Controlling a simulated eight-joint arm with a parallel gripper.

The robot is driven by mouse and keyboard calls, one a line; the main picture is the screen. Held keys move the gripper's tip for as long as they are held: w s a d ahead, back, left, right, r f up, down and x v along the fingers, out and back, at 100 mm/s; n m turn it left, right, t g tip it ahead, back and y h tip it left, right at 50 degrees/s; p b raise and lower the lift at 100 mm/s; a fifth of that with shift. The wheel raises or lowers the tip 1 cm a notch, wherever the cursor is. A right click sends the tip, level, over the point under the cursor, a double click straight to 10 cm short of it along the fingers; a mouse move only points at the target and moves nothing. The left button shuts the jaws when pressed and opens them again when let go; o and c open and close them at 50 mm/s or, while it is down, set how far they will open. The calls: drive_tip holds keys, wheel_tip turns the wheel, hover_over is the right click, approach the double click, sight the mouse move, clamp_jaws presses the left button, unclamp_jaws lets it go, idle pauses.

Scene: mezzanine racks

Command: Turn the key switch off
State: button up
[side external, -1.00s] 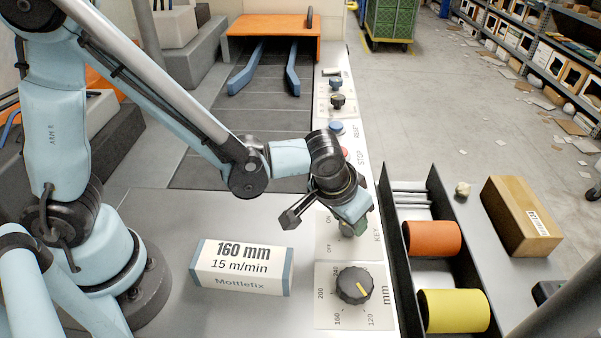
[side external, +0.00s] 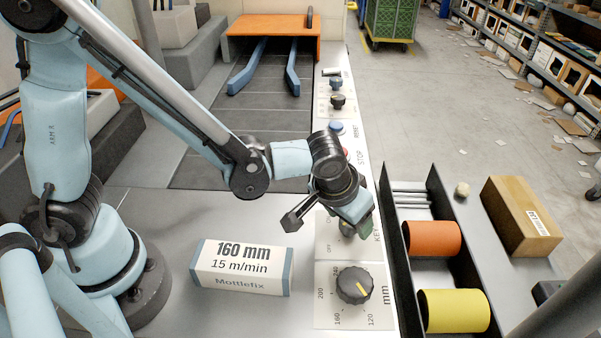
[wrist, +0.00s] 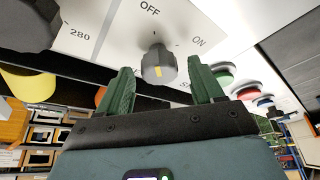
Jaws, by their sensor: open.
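The key switch (wrist: 158,65) is a dark grey knob with a short yellow mark on a pale panel, with OFF printed above it and ON to its upper right in the wrist view. I cannot tell surely which label the mark stands for. My gripper (wrist: 160,68) is open, its two green fingers on either side of the knob with a visible gap to each. In the side external view my gripper (side external: 357,227) is low over the KEY part of the panel (side external: 329,243) and hides most of the switch.
A larger black dial (side external: 354,286) with a yellow mark sits nearer on the panel. A blue button (side external: 337,128) and the red STOP button are beyond the wrist. A black-walled trough with orange (side external: 433,238) and yellow rolls lies right.

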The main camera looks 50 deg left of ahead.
drive_tip(key=v, duration=1.2)
idle(0.4)
drive_tip(key=s+a+t, duration=0.2)
drive_tip(key=s+a, duration=0.1)
drive_tip(key=a, duration=1.3)
drive_tip(key=shift+a+r+t, duration=0.2)
drive_tip(key=shift+a+t, duration=0.1)
drive_tip(key=shift+t, duration=0.1)
idle(0.4)
